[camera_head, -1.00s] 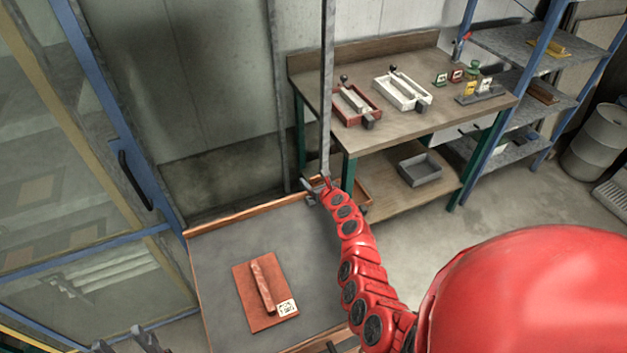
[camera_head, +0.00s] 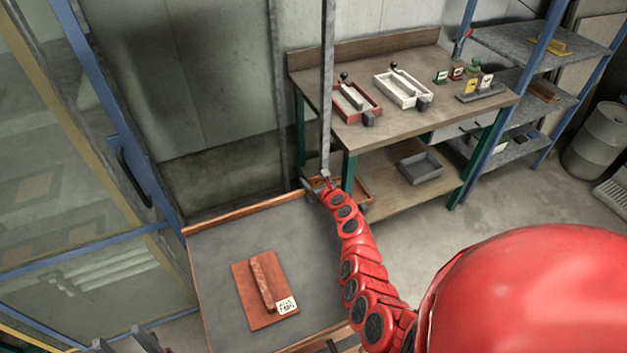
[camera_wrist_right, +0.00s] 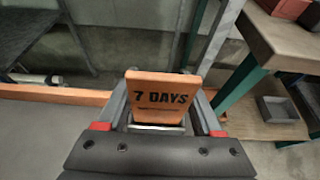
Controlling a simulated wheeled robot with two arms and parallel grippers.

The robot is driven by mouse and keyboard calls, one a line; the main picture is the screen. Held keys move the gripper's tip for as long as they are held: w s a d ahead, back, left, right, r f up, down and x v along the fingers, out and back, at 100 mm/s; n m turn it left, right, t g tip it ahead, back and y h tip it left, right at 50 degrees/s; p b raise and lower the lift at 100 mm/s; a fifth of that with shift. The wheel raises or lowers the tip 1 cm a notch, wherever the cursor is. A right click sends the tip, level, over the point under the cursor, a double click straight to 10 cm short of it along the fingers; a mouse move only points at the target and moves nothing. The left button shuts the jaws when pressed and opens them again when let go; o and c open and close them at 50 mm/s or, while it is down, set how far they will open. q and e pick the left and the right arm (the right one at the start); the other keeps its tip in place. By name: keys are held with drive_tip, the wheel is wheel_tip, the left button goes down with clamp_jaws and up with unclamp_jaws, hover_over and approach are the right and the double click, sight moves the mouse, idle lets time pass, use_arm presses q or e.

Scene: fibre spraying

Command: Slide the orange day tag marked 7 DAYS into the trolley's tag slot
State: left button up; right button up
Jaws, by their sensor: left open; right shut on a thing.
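The orange day tag (camera_wrist_right: 160,98) shows in the right wrist view, upright, with "7 DAYS" in black facing the camera. My right gripper (camera_wrist_right: 158,122) is shut on its lower part. In the head view my right gripper (camera_head: 318,187) is small, at the far edge of the grey-topped trolley (camera_head: 215,260), beside a thin upright metal post (camera_head: 327,90); the tag cannot be made out there. I cannot make out the tag slot. My left gripper (camera_head: 124,344) is open and empty at the bottom left, partly cut off by the frame.
Behind stands a workbench (camera_head: 320,62) with two moulds and several small tags. A blue-framed glass cabinet (camera_head: 140,165) is at left, shelving (camera_head: 495,45) and a barrel (camera_head: 597,140) at right.

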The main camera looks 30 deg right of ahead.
drive_tip(key=shift+f+b, duration=0.8)
drive_tip(key=shift+f, duration=0.2)
drive_tip(key=o, duration=1.4)
drive_tip(key=shift+s, duration=0.15)
drive_tip(key=shift+s+r+p, duration=0.2)
drive_tip(key=shift+s+p, duration=0.05)
drive_tip(key=shift+p, duration=0.05)
drive_tip(key=p+v, duration=0.1)
drive_tip(key=v, duration=0.3)
drive_tip(key=shift+s, duration=0.25)
drive_tip(key=b+v, duration=0.2)
drive_tip(key=v, duration=1)
drive_tip(key=shift+r, duration=0.1)
drive_tip(key=shift+a, duration=0.1)
